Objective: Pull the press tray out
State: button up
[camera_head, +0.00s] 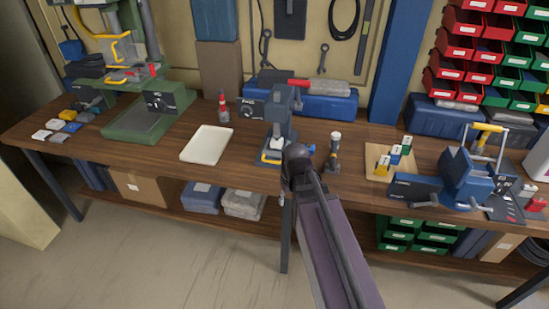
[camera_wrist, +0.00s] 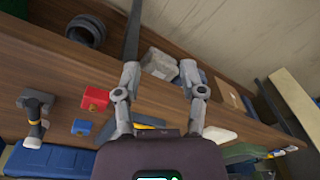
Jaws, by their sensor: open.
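The small blue-grey press (camera_head: 280,128) stands near the bench's front edge in the head view. A blue tray part with a yellow handle (camera_head: 270,158) shows low at its front; my arm is close on its right. A white piece sits in the press's opening. In the wrist view my gripper (camera_wrist: 160,72) is open, its two fingers apart with nothing between them. A yellow and dark piece (camera_wrist: 148,125) shows behind the fingers, partly covered by my gripper's body; I cannot tell whether it is the tray handle. The fingertips are hidden in the head view.
On the wooden bench, a white tray (camera_head: 207,145) and green machine (camera_head: 150,115) lie left of the press. A dark upright tool (camera_head: 334,152), a wooden block stand (camera_head: 390,162) and a blue vise (camera_head: 462,178) are right. Boxes (camera_head: 243,204) sit on the lower shelf.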

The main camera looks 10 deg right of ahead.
aim_at(274, 161)
jog(key=w+d+r+n+t+y+p, duration=0.1)
jog(key=w+n, duration=0.4)
jog(key=w, duration=0.5)
jog(key=w+d+r+n+t+y+p, duration=0.1)
jog(key=w+d+r+n+t+p, duration=0.1)
jog(key=w+r+n, duration=0.4)
jog(key=w+d+p, duration=0.1)
jog(key=w+p, duration=0.1)
jog(key=w, duration=0.2)
jog(key=shift+w+d+r+y, duration=0.3)
jog(key=shift+w+d, duration=0.05)
jog(key=shift+f, duration=0.2)
jog(key=b+x, duration=1.2)
jog(key=x, duration=0.1)
jog(key=shift+a+f, duration=0.1)
jog(key=shift+f, duration=0.1)
jog(key=shift+c, duration=0.2)
grip_shut()
